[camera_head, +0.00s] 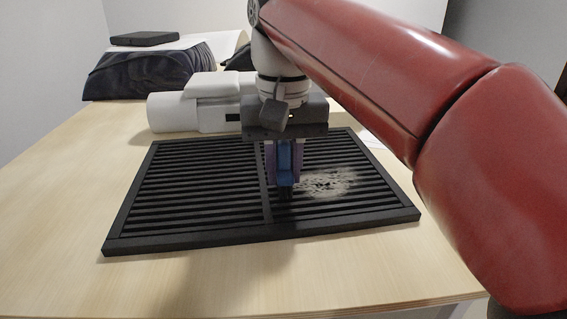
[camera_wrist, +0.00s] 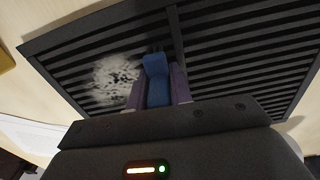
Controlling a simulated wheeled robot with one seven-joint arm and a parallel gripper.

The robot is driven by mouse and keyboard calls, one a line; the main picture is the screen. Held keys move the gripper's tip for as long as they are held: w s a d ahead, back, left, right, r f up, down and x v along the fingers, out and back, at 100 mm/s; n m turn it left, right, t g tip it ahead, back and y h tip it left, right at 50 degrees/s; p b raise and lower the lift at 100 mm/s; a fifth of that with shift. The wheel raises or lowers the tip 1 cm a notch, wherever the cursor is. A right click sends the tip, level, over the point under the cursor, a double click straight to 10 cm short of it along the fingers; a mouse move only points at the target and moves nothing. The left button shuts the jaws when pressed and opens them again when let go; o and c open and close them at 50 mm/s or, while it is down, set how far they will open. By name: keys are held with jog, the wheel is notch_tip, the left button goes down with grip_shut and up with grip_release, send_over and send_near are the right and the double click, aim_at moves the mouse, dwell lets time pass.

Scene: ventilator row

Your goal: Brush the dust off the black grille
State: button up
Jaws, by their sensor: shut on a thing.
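The black grille (camera_head: 190,185) lies flat on the wooden table, with slats on both sides of a centre bar. A pale, speckled dust patch (camera_head: 330,183) covers part of its right half. It also shows in the wrist view (camera_wrist: 115,78), left of the centre bar. My gripper (camera_head: 284,165) is shut on a blue brush (camera_head: 285,172), held between purple fingers and pointing down. The brush's dark tip is at the grille near the centre bar, beside the dust's left edge. I cannot tell whether it touches the slats. The brush also shows in the wrist view (camera_wrist: 156,80).
A white cylindrical device (camera_head: 190,105) stands behind the grille. A dark bag-like object (camera_head: 150,72) and a black flat case (camera_head: 145,39) are at the back left. Bare table (camera_head: 70,190) lies left of the grille and in front of it.

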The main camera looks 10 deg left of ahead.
jog(key=shift+f+b, duration=0.3)
jog(key=shift+f, duration=0.25)
jog(key=shift+d, duration=0.15)
